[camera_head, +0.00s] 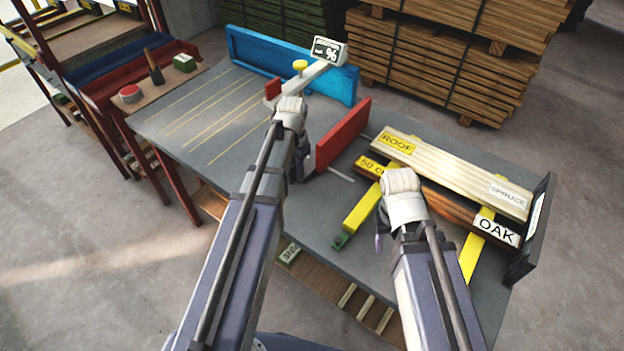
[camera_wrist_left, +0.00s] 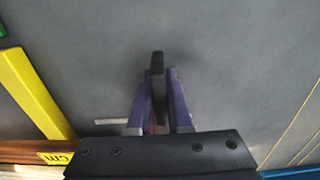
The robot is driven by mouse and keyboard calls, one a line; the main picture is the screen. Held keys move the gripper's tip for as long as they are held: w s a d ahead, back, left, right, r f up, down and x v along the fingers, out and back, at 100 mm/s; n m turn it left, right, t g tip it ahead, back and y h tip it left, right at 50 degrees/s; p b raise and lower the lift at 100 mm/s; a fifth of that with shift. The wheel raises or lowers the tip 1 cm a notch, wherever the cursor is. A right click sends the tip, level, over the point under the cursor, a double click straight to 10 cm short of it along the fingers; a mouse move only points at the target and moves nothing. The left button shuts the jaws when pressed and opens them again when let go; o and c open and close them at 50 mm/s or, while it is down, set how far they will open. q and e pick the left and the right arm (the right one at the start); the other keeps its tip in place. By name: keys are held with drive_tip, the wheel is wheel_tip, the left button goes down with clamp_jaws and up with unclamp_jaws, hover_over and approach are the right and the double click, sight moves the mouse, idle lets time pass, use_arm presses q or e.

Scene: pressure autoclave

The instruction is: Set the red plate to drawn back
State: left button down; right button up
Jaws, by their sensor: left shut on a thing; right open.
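The red plate (camera_head: 342,133) stands upright on the grey table in the head view, its near end beside my left gripper (camera_head: 303,172). In the left wrist view the purple fingers of my left gripper (camera_wrist_left: 159,112) are shut on a narrow dark upright piece (camera_wrist_left: 158,72), seemingly the plate's handle. A reddish strip shows between these fingers; most of the plate is hidden there. A pale slot lies in the table (camera_head: 340,175) beside the plate. My right gripper (camera_head: 383,237) is open and empty by a yellow bar (camera_head: 358,212); its fingers are mostly hidden behind its wrist.
A blue fence (camera_head: 260,50) and a percent sign (camera_head: 328,51) stand at the back. Boards labelled SPRUCE (camera_head: 450,172) and OAK (camera_head: 450,205) lie on yellow bars at right, against a dark end plate (camera_head: 535,225). The table's left part, with yellow lines, is clear.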

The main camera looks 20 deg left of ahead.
use_arm(q)
drive_tip(key=shift+w+a, duration=0.3)
drive_tip(key=shift+a, duration=0.45)
drive_tip(key=shift+w+a, duration=0.3)
drive_tip(key=shift+a, duration=0.45)
use_arm(e)
drive_tip(key=shift+d, duration=0.1)
use_arm(q)
drive_tip(key=c, duration=0.8)
unclamp_jaws()
drive_tip(key=shift+a, duration=0.1)
drive_tip(key=shift+c, duration=0.2)
drive_tip(key=shift+r, duration=0.15)
use_arm(e)
drive_tip(key=shift+r, duration=0.15)
use_arm(q)
wheel_tip(320, 180, up, 8)
drive_tip(key=p, duration=0.8)
drive_tip(key=shift+f, duration=0.2)
use_arm(e)
wheel_tip(320, 180, up, 8)
drive_tip(key=shift+f, duration=0.25)
